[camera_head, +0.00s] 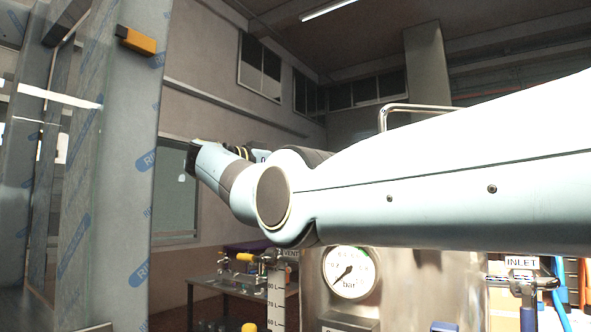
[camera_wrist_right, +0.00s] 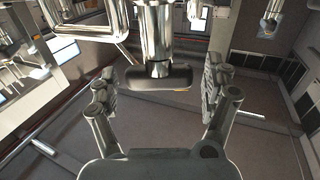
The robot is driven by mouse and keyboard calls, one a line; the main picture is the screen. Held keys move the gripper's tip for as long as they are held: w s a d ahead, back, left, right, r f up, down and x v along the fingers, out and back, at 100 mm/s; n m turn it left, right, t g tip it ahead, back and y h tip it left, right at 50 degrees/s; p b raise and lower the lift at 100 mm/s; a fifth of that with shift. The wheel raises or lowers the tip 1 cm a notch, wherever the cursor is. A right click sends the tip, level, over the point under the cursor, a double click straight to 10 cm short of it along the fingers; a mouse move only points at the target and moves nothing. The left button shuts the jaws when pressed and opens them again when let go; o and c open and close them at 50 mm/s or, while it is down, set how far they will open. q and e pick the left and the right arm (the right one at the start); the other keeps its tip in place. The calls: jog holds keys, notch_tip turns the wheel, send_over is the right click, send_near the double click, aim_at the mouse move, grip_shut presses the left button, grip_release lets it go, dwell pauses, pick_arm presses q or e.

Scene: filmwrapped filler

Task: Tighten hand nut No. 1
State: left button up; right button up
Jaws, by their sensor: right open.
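In the right wrist view, my right gripper (camera_wrist_right: 160,82) is open, with one finger on each side of a dark, bar-shaped hand nut (camera_wrist_right: 152,78). The nut sits on the end of a shiny metal rod (camera_wrist_right: 158,30). A gap shows between each finger and the nut, so nothing is gripped. I cannot read a number on the nut. In the head view my right arm crosses from the right and covers much of the steel vessel (camera_head: 410,290); its gripper and the nut cannot be made out there. My left gripper is not in view.
A round pressure gauge (camera_head: 350,272) is on the vessel front. An INLET valve (camera_head: 525,280) with blue hose is at right. A film-wrapped column (camera_head: 110,170) stands at left, and a table (camera_head: 225,290) with fittings is behind. A bent metal tube (camera_wrist_right: 88,35) runs near the gripper.

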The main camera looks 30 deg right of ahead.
jog(key=a, duration=0.7)
jog(key=shift+a, duration=0.25)
jog(key=shift+s+f, duration=0.1)
jog(key=shift+f, duration=0.05)
